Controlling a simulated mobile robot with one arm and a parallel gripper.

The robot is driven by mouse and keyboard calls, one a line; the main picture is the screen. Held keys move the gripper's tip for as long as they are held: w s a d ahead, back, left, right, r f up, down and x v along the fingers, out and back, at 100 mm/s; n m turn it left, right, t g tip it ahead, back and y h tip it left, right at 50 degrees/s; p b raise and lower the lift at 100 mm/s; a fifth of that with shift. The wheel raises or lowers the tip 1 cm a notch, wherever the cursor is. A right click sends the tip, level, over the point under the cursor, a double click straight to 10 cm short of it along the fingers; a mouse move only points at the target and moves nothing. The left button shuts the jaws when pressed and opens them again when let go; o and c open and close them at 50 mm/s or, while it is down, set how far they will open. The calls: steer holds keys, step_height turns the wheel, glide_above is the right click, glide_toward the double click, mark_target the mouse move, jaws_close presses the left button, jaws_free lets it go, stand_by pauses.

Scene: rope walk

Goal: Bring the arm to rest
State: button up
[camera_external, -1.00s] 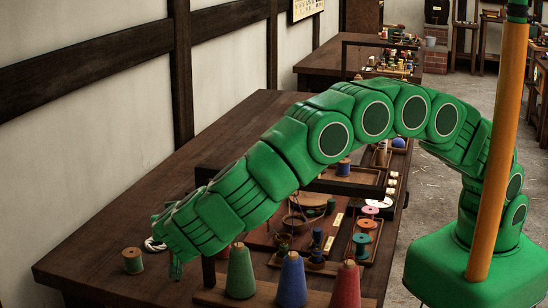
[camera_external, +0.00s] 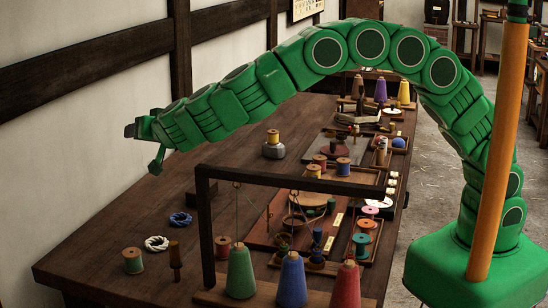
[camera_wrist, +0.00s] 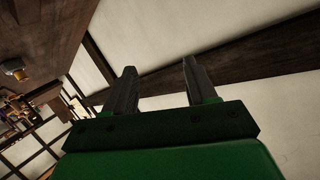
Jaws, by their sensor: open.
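My gripper (camera_external: 143,146) is at the left end of my raised green arm, in the air above the far left side of the dark table (camera_external: 130,215), close to the white wall. In the wrist view its two grey fingers (camera_wrist: 154,85) stand apart with nothing between them. Behind them are the wall and a dark beam.
Green, blue and red cones (camera_external: 346,285) line the front. The wall (camera_external: 80,120) is close on the left.

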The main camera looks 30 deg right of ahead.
steer(key=w+d+r+n+g+y, duration=0.25)
steer(key=w+d+r+y, duration=0.25)
steer(key=w+d+r, duration=0.5)
steer(key=s+d+n+g, duration=0.2)
steer(key=s+d+g, duration=0.1)
steer(key=d, duration=1.3)
steer(key=s+d+f+m+g+h, duration=0.1)
steer(key=s+d+f+g+h, duration=0.1)
steer(key=s+d, duration=0.9)
steer(key=s+d+f+m+g+h, duration=0.1)
steer(key=s+d+f+g+h, duration=0.2)
steer(key=s+d+f, duration=0.3)
steer(key=s+d+f+m+g+h, duration=0.1)
steer(key=s+d+f+g+h, duration=0.2)
steer(key=s+d, duration=1.3)
steer(key=d+f+g, duration=0.1)
steer(key=d+g, duration=0.1)
steer(key=d, duration=0.8)
steer(key=shift+s+d, duration=0.35)
steer(key=shift+s, duration=0.05)
